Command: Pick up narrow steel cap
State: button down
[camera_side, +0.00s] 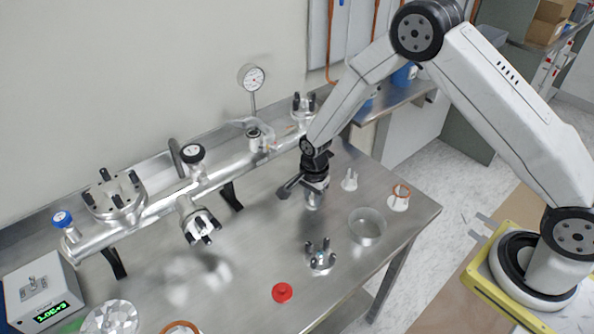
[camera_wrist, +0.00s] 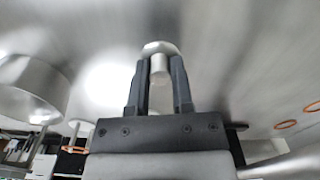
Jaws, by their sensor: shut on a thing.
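The narrow steel cap (camera_wrist: 157,47) shows in the wrist view as a small shiny piece with a wider rounded end and a thin stem. My gripper (camera_wrist: 160,78) has its two dark fingers shut on the stem, one on each side. In the side view, my gripper (camera_side: 315,186) points down over the middle right of the steel table. The cap (camera_side: 314,202) is a small silvery shape beneath it, partly hidden by the gripper. I cannot tell whether the cap touches the table.
A round steel dish (camera_side: 367,229) stands right of my gripper, near two small fittings (camera_side: 350,181). A clawed flange (camera_side: 320,260) and a red cap (camera_side: 282,292) lie toward the front. A long steel manifold (camera_side: 160,208) with a gauge (camera_side: 252,77) runs along the back.

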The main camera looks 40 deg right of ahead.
jog(key=shift+r, duration=0.1)
jog(key=shift+r, duration=0.7)
jog(key=s+d+r, duration=0.1)
jog(key=s+r, duration=1)
jog(key=s, duration=0.3)
jog(key=shift+d+r, duration=0.15)
jog(key=shift+r, duration=0.05)
jog(key=shift+r, duration=0.1)
dwell(0.3)
